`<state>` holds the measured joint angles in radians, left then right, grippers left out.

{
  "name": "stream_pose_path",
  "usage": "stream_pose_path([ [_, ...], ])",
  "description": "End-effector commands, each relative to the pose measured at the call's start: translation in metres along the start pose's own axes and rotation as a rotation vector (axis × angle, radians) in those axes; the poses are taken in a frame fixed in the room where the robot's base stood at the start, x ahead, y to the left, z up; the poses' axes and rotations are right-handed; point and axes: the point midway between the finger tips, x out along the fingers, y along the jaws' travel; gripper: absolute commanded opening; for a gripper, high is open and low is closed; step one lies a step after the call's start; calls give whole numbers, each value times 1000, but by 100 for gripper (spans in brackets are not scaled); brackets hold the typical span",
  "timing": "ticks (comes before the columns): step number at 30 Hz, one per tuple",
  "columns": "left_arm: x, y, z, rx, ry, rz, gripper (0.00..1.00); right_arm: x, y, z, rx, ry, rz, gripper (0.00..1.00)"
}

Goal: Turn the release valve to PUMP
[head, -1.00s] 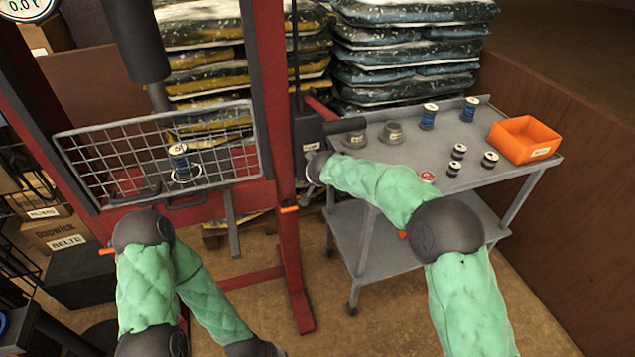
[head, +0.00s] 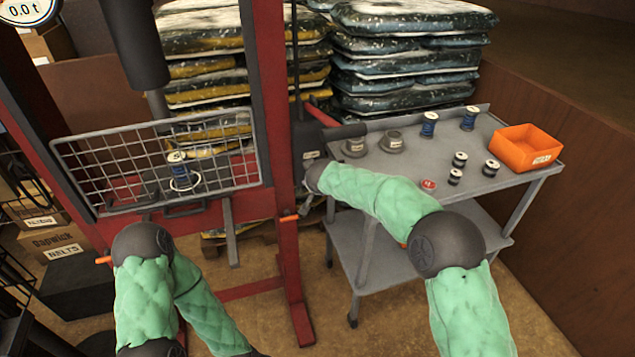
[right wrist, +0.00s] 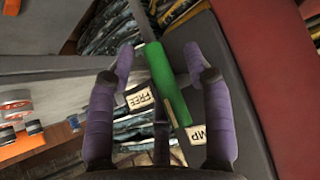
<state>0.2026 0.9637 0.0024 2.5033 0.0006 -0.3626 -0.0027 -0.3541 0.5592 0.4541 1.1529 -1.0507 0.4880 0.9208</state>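In the right wrist view the release valve's green lever (right wrist: 170,85) lies between the two purple-padded fingers of my right gripper (right wrist: 160,62). The fingers are spread, with a gap visible beside the lever. A FREE label (right wrist: 140,98) is left of the lever, and a partly hidden label ending in "MP" (right wrist: 197,136) is at its lower right. In the head view my right wrist reaches the grey pump housing (head: 308,136) beside the red press frame; the right gripper and lever are hidden there. My left gripper is out of view below the picture.
A grey cart (head: 395,186) holds spools, round pieces and an orange bin (head: 527,148) right of the press. A wire guard (head: 100,160) fronts the press. A black-gripped pump handle (head: 345,131) sticks out above my right wrist. The gauge (head: 27,10) reads 0.0 t.

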Motion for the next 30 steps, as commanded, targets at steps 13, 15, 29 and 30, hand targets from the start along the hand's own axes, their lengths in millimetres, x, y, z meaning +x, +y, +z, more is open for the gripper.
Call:
stream_pose_path([
  [13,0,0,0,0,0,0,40,-26,0,-2,1,4,-1,51],
  [15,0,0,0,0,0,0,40,-38,0,-2,0,4,0,51],
  [29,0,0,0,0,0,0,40,-110,0,-1,0,2,0,51],
  [30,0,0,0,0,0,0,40,-113,0,0,0,1,0,51],
])
